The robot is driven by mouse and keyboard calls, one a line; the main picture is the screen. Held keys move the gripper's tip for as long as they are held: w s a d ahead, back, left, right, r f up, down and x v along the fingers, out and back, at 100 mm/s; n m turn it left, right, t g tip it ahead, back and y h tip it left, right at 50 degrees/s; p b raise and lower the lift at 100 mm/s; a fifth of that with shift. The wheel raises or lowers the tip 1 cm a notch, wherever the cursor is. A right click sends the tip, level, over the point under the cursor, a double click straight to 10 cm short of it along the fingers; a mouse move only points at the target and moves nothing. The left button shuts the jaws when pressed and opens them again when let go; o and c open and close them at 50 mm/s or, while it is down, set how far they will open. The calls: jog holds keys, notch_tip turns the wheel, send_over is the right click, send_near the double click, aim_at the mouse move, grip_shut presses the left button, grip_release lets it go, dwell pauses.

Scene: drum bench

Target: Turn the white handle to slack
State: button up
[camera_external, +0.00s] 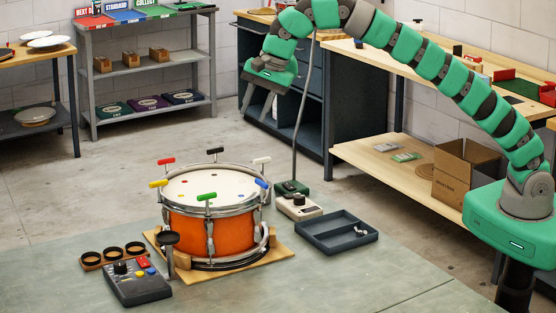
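An orange drum (208,232) stands on a wooden board on the bench. Several coloured T-handles ring its rim. The white handle (261,161) is at the drum's back right, with the blue handle (261,184) in front of it and the black handle (215,151) to its left. My gripper (256,112) hangs in the air up and behind the drum, apart from every handle. Its two fingers point down and are spread, with nothing seen between them.
Right of the drum are a small device with a knob (299,206) and a dark tray (337,235). A cable rises from a green box (290,188) behind. A control box (137,283) and a cup rack (113,256) stand at the front left. The bench's front right is clear.

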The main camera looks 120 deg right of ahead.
jog(key=s+d+f+m+g+p, duration=0.2)
jog(key=s+d+m+p, duration=0.1)
jog(key=d+m+p, duration=0.3)
jog(key=m+g+y, duration=0.2)
jog(key=m, duration=0.2)
send_over(261, 159)
jog(key=f, duration=0.9)
jog(key=shift+s+d+p, duration=0.15)
jog(key=shift+d+p, duration=0.05)
jog(key=shift+p, duration=0.2)
jog(key=shift+f+p, duration=0.85)
jog(key=shift+f, duration=3.1)
grip_shut()
